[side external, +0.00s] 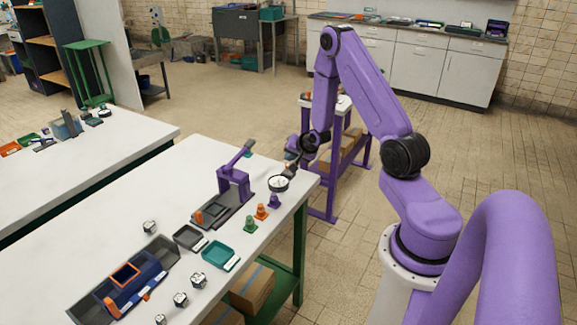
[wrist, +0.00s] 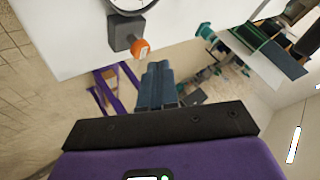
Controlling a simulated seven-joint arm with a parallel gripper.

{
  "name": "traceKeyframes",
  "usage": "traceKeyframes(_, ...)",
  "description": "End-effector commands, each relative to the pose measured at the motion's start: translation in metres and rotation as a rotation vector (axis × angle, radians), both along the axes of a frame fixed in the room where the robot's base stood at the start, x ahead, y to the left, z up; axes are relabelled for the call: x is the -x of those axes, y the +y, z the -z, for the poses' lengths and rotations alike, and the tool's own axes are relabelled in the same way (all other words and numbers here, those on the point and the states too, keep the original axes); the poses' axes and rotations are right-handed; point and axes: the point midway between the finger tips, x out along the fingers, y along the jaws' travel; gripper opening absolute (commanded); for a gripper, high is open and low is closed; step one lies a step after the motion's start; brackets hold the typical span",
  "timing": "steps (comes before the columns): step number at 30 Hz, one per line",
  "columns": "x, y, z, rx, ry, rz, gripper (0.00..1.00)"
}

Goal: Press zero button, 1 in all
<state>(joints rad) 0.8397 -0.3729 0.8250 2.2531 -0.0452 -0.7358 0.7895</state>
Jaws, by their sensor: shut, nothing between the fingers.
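A round dial gauge (side external: 279,183) with a white face stands at the right corner of the white table. Part of it shows at the top of the wrist view (wrist: 128,4), with a dark block (wrist: 121,32) and an orange round button (wrist: 140,47) beside the dial. No zero label is readable. My gripper (wrist: 156,66) is shut and empty, its fingertips just below the orange button in the wrist picture and seemingly apart from it. In the side view my gripper (side external: 291,164) is close by the gauge and hides part of its mount.
A purple lever press (side external: 234,182) stands left of the gauge. Green (side external: 250,224), orange (side external: 261,212) and purple (side external: 274,201) small cone-like pieces stand in front. Trays (side external: 220,256) and a blue bin (side external: 135,285) lie nearer. A purple stand (side external: 331,193) is behind the table corner.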

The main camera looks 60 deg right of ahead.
Motion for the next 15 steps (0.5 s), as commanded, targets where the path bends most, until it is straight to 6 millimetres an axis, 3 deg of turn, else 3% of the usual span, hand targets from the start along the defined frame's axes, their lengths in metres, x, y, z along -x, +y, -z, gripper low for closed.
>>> traceKeyframes(7, 0.000, 0.000, -0.003, 0.001, -0.001, 0.000, 0.00)
traceKeyframes(15, 0.000, 0.000, -0.026, 0.002, -0.002, -0.001, 0.00)
